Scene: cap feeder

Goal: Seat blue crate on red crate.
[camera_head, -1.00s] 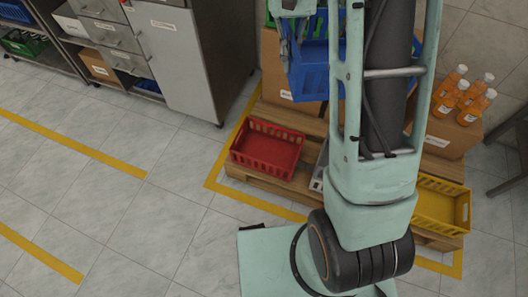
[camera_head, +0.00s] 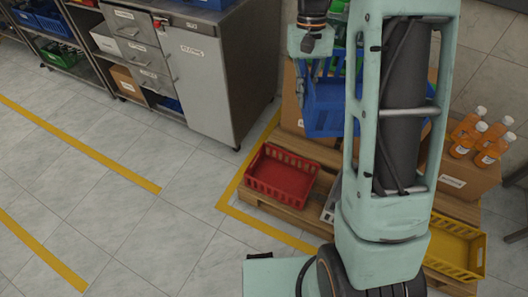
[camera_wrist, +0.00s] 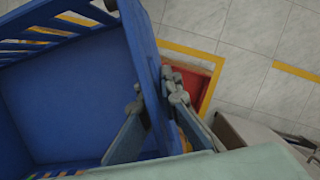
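The blue crate (camera_head: 328,112) hangs from my gripper (camera_head: 314,72), tilted, to the upper right of the red crate in the head view. My gripper is shut on one of its side walls. In the wrist view the blue crate (camera_wrist: 65,95) fills the left, and the fingers (camera_wrist: 155,98) lie on either side of its wall. The red crate (camera_head: 281,178) rests empty and open-topped on the left of a wooden pallet. In the wrist view the red crate (camera_wrist: 203,84) shows beyond the blue wall, partly hidden by it and the fingers. The two crates are apart.
A yellow crate (camera_head: 454,250) sits at the pallet's right end. Orange bottles (camera_head: 482,137) stand on a cardboard box (camera_head: 462,176) behind it. A grey cabinet (camera_head: 212,80) stands back left. Boxes, partly hidden, are behind the blue crate. The floor left of the pallet is clear.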

